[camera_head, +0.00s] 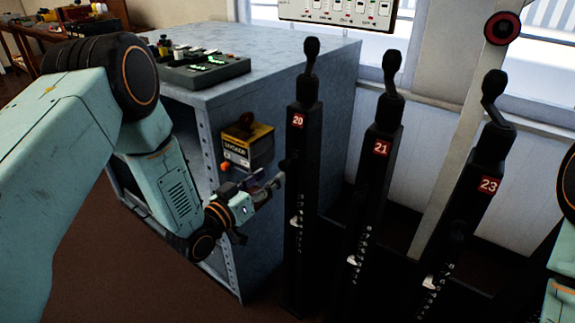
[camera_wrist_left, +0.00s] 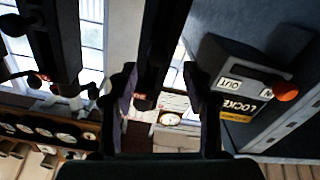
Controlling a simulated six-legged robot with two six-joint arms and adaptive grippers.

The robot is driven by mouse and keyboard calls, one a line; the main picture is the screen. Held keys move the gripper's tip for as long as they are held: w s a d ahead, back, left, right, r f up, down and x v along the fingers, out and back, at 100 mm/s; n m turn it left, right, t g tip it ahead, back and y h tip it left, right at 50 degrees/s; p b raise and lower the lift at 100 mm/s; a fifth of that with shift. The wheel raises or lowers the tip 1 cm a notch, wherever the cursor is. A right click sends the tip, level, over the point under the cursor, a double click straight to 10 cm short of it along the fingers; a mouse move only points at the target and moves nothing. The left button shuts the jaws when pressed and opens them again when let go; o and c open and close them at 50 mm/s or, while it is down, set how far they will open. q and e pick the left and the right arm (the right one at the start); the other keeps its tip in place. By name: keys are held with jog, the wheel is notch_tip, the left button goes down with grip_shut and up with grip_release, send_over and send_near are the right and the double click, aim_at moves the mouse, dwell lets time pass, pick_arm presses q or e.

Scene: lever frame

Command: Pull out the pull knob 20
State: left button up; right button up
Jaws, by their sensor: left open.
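Lever 20 (camera_head: 305,95) is a black upright post with a red number plate (camera_head: 297,121). A small dark bump on the left side of this post may be the pull knob, but it is too dark to tell. My left gripper (camera_head: 272,184) is just left of the post, pointing toward it, open and empty. In the left wrist view, the open fingers (camera_wrist_left: 160,78) stand on either side of a dark post with a small red plate (camera_wrist_left: 143,101); no contact is visible. My right gripper is out of view.
Levers 21 (camera_head: 381,140) and 23 (camera_head: 483,165) stand to the right. A grey cabinet (camera_head: 300,60) is behind my left gripper, carrying a yellow-and-black box (camera_head: 246,144) with an orange knob (camera_wrist_left: 285,91). A control panel (camera_head: 200,68) sits on top.

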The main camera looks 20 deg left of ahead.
aim_at(281, 169)
pick_arm(q)
jog(key=b+x, duration=0.1)
jog(key=x, duration=0.5)
jog(key=shift+f+b, duration=0.1)
jog(key=shift+b, duration=0.2)
jog(key=shift+w+d, duration=0.1)
jog(key=shift+w, duration=0.15)
jog(key=shift+w+d, duration=0.15)
jog(key=shift+d, duration=0.1)
jog(key=shift+w, duration=0.1)
grip_shut()
